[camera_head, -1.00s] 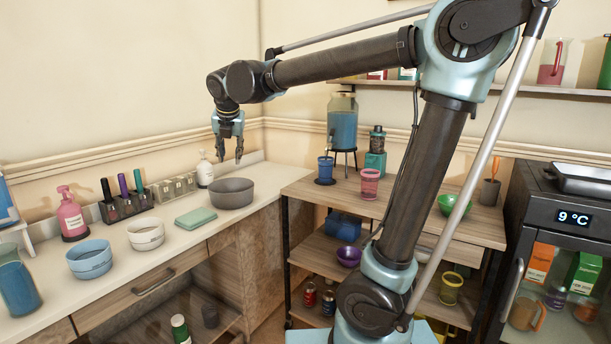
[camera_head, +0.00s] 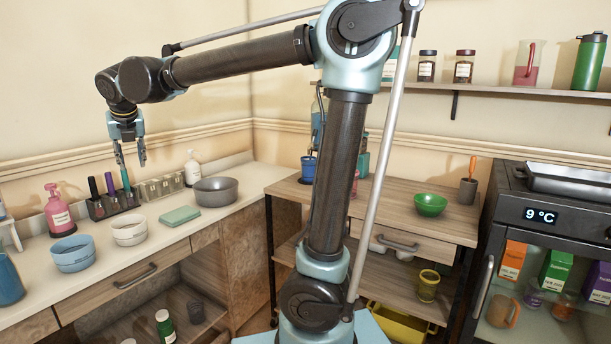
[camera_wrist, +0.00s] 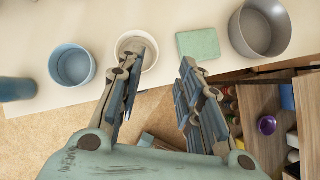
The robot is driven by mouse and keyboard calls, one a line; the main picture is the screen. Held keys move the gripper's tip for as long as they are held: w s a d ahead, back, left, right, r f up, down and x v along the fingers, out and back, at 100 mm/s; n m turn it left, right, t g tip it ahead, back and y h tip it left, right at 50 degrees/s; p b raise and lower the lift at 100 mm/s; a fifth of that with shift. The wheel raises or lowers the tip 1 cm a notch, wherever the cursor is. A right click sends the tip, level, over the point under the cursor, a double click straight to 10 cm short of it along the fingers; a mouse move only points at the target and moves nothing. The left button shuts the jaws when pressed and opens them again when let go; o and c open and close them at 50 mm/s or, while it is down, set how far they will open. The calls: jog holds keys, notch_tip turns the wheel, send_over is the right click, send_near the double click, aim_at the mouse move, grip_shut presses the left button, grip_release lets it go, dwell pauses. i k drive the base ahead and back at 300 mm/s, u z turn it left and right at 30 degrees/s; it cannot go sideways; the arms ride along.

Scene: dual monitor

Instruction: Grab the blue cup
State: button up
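A small blue cup (camera_head: 308,168) stands on a dark round coaster on the wooden table's back left corner, close to my arm link in the head view. I see no cup like it in the wrist view. My gripper (camera_head: 130,160) is high over the left counter, well left of the cup, pointing down. Its two fingers are spread and empty, also in the wrist view (camera_wrist: 160,60). A wide blue bowl (camera_head: 72,254) sits on the counter and shows at the left in the wrist view (camera_wrist: 72,66).
A green bowl (camera_head: 430,205) is on the wooden table. My arm hides the table's middle and most of the blue dispenser.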

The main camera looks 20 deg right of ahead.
aim_at(308, 162)
jog(key=u, duration=0.05)
jog(key=i, duration=0.35)
jog(key=z, duration=1.55)
